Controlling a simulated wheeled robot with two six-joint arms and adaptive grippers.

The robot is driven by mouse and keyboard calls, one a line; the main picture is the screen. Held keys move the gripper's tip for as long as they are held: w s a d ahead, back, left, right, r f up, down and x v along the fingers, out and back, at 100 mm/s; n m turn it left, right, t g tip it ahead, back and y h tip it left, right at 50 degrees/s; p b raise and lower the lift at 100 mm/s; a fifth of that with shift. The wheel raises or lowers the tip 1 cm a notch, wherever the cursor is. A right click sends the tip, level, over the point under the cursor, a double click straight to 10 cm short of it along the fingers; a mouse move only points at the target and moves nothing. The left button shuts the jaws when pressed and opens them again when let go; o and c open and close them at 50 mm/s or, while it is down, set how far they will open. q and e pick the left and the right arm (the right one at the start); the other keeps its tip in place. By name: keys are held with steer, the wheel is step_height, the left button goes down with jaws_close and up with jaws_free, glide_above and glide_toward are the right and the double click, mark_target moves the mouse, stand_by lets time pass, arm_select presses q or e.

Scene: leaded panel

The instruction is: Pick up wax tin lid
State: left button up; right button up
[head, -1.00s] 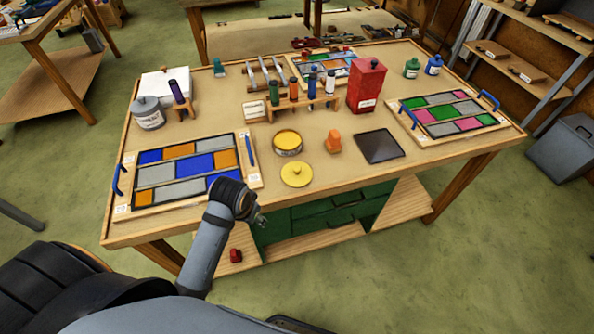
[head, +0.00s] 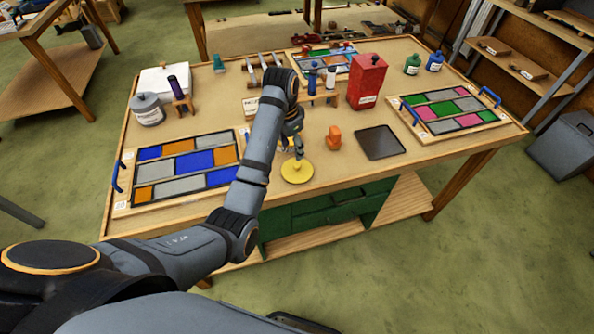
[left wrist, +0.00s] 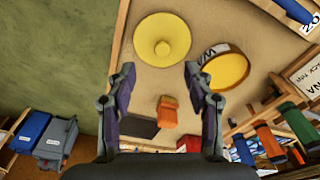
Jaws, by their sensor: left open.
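The wax tin lid (head: 297,172) is a yellow disc with a small knob, lying flat on the table near its front edge. It also shows in the left wrist view (left wrist: 162,40), at the top, ahead of the fingers and between their lines. My left gripper (head: 295,150) is above the table, close to the lid on its far side in the picture, and apart from it. In the left wrist view its two fingers (left wrist: 158,78) are spread, with nothing between them. The open wax tin (left wrist: 226,69) stands beside the lid; in the head view my arm mostly hides it. My right gripper is not in view.
An orange object (head: 333,138) and a dark square tray (head: 379,143) lie right of the lid. Leaded panels (head: 450,112) lie at the table's left and right. A red can (head: 367,82) and a bottle rack stand behind. The front table strip is clear.

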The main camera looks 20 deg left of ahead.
arm_select(q)
steer(key=b, duration=0.5)
glide_above(297, 164)
steer(key=s, duration=0.2)
steer(key=f, duration=0.5)
steer(key=shift+w+a+f, duration=0.15)
steer(key=shift+w+a, duration=0.1)
steer(key=f, duration=0.1)
steer(key=w+f, duration=0.1)
steer(key=f, duration=0.2)
steer(key=shift+w+d+f, duration=0.15)
steer(key=shift+d+f, duration=0.1)
steer(key=shift+f, duration=0.15)
steer(key=shift+c, duration=0.2)
jaws_close()
